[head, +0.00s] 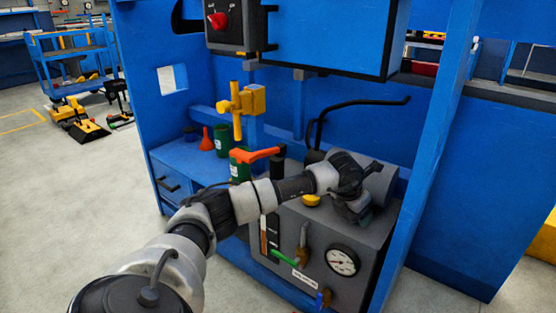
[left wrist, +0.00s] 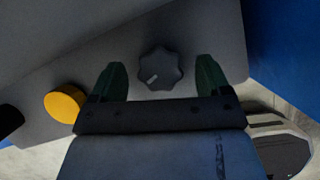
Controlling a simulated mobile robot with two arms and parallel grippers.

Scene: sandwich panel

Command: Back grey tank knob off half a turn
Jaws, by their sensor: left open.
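The grey tank (head: 330,238) stands low in the blue frame, with a round gauge (head: 342,260) on its front. The dark grey lobed knob (left wrist: 160,68) shows in the left wrist view, with a white mark pointing to its lower left. My left gripper (head: 366,216) is over the tank's top and hides the knob in the head view. Its two dark green fingers (left wrist: 160,63) are open, one on each side of the knob with a gap at both sides. I cannot tell how deep the fingers reach around it. My right gripper is not in view.
A yellow cap (head: 311,200) is on the tank's top, also in the left wrist view (left wrist: 66,103). An orange lever (head: 262,154) and black pipes are behind my arm. A blue post (head: 440,140) stands at right.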

